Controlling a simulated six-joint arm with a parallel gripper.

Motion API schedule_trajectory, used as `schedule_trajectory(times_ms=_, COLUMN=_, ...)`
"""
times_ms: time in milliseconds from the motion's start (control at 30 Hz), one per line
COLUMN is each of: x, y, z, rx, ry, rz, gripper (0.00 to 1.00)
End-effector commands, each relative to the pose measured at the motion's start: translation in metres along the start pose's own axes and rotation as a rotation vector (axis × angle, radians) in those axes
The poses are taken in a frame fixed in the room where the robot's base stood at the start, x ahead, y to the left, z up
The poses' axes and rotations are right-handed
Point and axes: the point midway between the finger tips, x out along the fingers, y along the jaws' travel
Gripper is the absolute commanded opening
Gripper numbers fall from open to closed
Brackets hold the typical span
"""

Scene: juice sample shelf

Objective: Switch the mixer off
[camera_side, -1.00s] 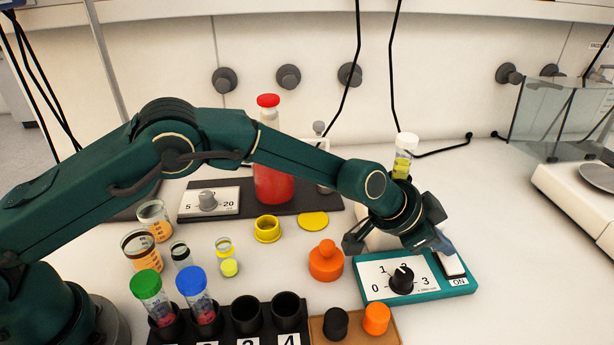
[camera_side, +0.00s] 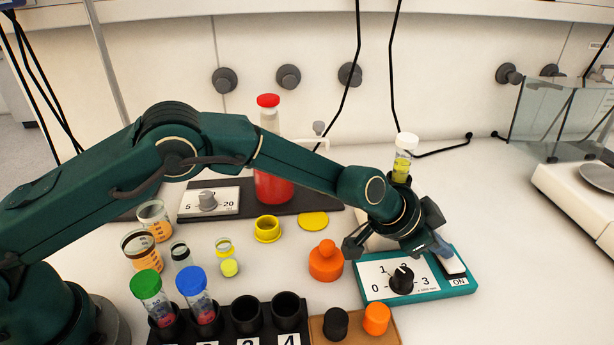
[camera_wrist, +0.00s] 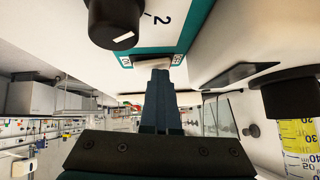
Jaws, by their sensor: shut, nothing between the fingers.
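The mixer has a teal base (camera_side: 420,290) with a white dial plate and a black knob (camera_side: 402,280) that points near 2. Its white rocker switch (camera_side: 455,267) is at the right end, above an ON label. My gripper (camera_side: 442,250) is shut and empty, with its fingertips at the switch and partly covering it. In the wrist view the shut fingers (camera_wrist: 160,75) reach the white switch at the teal edge, and the knob (camera_wrist: 113,22) is at the upper left. I cannot tell how hard the tips touch. A capped tube with yellow liquid (camera_side: 402,165) stands upright behind my wrist.
An orange flask (camera_side: 326,262) stands left of the mixer. A rack (camera_side: 240,335) with capped tubes and a brown holder (camera_side: 355,338) with black and orange caps are in front. A balance (camera_side: 575,190) with glass panels is at the right. The table right of the mixer is clear.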

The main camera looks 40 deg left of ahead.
Motion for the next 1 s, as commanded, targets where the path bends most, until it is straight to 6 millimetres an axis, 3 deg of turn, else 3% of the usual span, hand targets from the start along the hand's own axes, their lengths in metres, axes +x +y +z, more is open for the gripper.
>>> schedule_trajectory(times_ms=200, x=-0.002, y=0.011, z=-0.001, rx=0.002, ry=-0.004, rz=0.005, gripper=0.00)
schedule_trajectory(times_ms=667, x=-0.004, y=0.012, z=-0.004, rx=0.000, ry=-0.001, rz=0.003, gripper=0.00)
schedule_trajectory(times_ms=1000, x=-0.034, y=0.012, z=-0.035, rx=0.003, ry=0.005, rz=0.001, gripper=0.00)
